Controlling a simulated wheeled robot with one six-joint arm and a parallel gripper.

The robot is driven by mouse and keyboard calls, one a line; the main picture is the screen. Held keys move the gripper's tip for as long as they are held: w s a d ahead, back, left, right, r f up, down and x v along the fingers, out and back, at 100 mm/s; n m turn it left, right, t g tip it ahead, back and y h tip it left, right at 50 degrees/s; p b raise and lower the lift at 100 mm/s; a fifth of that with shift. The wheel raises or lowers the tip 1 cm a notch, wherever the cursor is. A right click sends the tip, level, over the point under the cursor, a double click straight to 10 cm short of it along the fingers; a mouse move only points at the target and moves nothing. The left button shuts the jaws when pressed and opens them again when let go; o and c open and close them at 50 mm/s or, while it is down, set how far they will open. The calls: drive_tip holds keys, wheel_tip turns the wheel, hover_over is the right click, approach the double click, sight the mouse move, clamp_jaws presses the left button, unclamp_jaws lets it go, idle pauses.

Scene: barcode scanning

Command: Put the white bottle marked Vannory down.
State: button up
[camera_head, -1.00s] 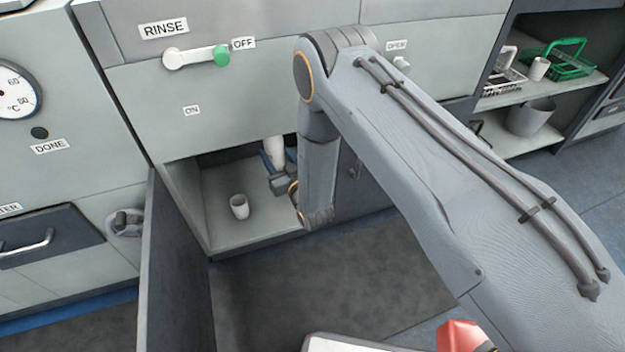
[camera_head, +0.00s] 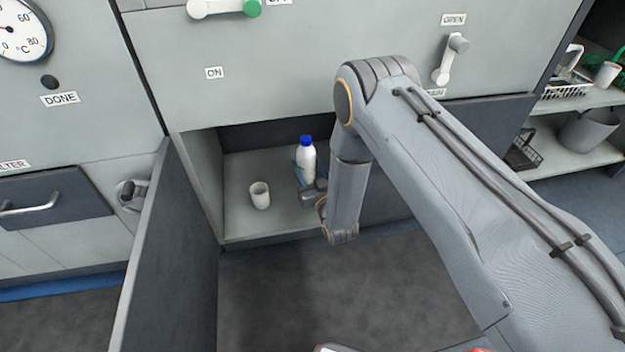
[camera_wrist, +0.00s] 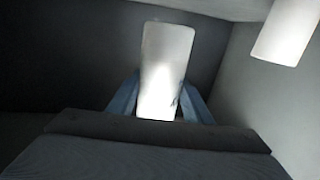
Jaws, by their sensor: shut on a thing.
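The white bottle (camera_head: 307,160) with a blue cap stands upright inside the open cabinet bay. My gripper (camera_head: 305,173) reaches in from the right and is shut on the bottle's lower part. In the wrist view the white bottle (camera_wrist: 166,68) sits between the two blue fingers of my gripper (camera_wrist: 158,105). Only a small dark bit of its marking shows, and the name cannot be read. I cannot tell whether the bottle's base touches the cabinet floor (camera_head: 245,222).
A white cup (camera_head: 260,195) stands on the cabinet floor left of the bottle. The open door (camera_head: 165,250) sticks out on the left. A lever marked OPEN (camera_head: 450,60) is above right. A shelf (camera_head: 590,105) with baskets and a grey bin is at far right.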

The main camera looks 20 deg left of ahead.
sight(307, 178)
wheel_tip(307, 178, down, 5)
drive_tip(key=shift+f+b, duration=0.2)
drive_tip(key=shift+b, duration=0.9)
drive_tip(key=shift+r, duration=0.1)
drive_tip(key=o, duration=1.2)
drive_tip(key=shift+s+d, duration=0.1)
drive_tip(key=shift+s, duration=0.05)
drive_tip(key=p+v, duration=0.5)
drive_tip(key=v, duration=0.6)
drive_tip(key=shift+s+d, duration=0.25)
